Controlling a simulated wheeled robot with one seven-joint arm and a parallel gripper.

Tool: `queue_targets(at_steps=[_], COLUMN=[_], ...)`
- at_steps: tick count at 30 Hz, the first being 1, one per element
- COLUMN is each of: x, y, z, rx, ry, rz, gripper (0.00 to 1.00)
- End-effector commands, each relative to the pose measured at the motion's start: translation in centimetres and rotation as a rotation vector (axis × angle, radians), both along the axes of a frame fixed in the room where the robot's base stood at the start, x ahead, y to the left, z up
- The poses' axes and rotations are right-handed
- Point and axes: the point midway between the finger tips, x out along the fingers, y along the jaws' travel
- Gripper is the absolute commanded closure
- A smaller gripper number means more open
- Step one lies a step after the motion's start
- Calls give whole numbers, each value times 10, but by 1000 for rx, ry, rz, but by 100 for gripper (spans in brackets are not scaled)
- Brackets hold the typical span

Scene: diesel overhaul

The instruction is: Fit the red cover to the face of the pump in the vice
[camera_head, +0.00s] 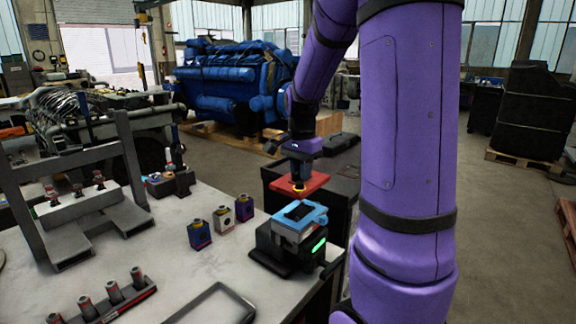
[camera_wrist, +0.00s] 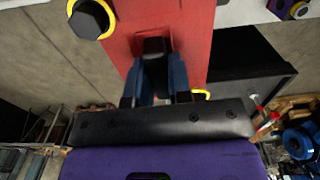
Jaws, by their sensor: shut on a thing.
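The pump (camera_head: 290,223) is a light blue block with a dark opening on top. It sits in the black vice (camera_head: 276,259), which shows a green light. The exact grip contact is partly hidden.
Blue, white and purple blocks (camera_head: 222,220) with yellow tops stand left of the vice. A grey frame (camera_head: 40,215) stands at the left of the bench. An empty dark-rimmed tray (camera_head: 178,318) and a rack of pins (camera_head: 108,308) lie at the front.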

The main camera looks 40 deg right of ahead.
Motion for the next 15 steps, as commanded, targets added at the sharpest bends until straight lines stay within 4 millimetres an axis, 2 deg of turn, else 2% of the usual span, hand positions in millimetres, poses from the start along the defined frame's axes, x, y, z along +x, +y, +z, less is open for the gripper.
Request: queue_targets(at_steps=[5, 15], x=[0, 0], y=[0, 0], z=[-11, -49], rx=[1, 2], ry=[2, 2], rz=[0, -2], gripper=[100, 100])
